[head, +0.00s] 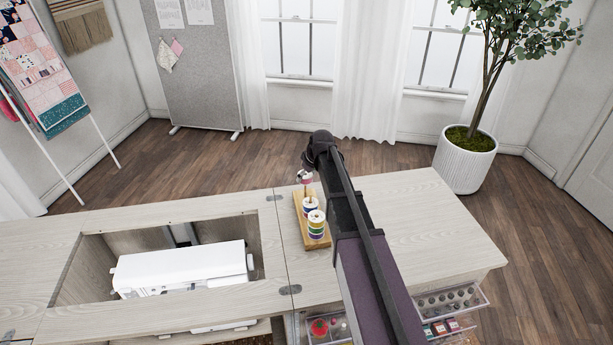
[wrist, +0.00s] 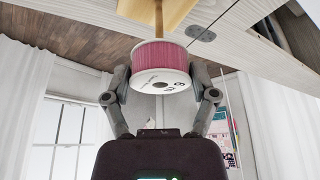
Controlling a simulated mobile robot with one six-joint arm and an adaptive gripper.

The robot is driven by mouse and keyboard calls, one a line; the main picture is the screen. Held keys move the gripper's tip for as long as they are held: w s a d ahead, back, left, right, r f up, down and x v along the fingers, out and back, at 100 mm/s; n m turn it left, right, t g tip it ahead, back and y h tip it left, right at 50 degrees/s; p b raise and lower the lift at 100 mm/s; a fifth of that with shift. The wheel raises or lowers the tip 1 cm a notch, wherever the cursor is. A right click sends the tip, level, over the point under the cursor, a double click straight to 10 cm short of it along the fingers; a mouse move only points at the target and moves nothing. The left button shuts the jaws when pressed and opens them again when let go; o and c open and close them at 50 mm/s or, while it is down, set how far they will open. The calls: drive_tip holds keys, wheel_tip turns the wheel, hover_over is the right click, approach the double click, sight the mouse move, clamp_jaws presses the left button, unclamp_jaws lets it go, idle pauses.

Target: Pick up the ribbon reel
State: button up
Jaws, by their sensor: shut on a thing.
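The ribbon reel (wrist: 162,62), with pink-red ribbon between white flanges, sits between the two fingers of my gripper (wrist: 162,78) in the wrist view. The fingers are shut on its sides. In the head view the reel (head: 304,177) is small, just below my gripper (head: 307,168), at the far end of the wooden stand (head: 300,220). A wooden peg (wrist: 158,18) lines up with the reel; I cannot tell whether the reel is still around it.
Several other reels (head: 316,224) are stacked on the stand's near end, close to my arm. A white sewing machine (head: 182,268) sits in the cabinet opening at left. Clear drawers (head: 452,300) stick out at lower right. The tabletop (head: 420,205) right of my arm is clear.

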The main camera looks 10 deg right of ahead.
wheel_tip(320, 180, up, 10)
drive_tip(key=p, duration=0.9)
drive_tip(key=shift+r, duration=0.15)
idle(0.4)
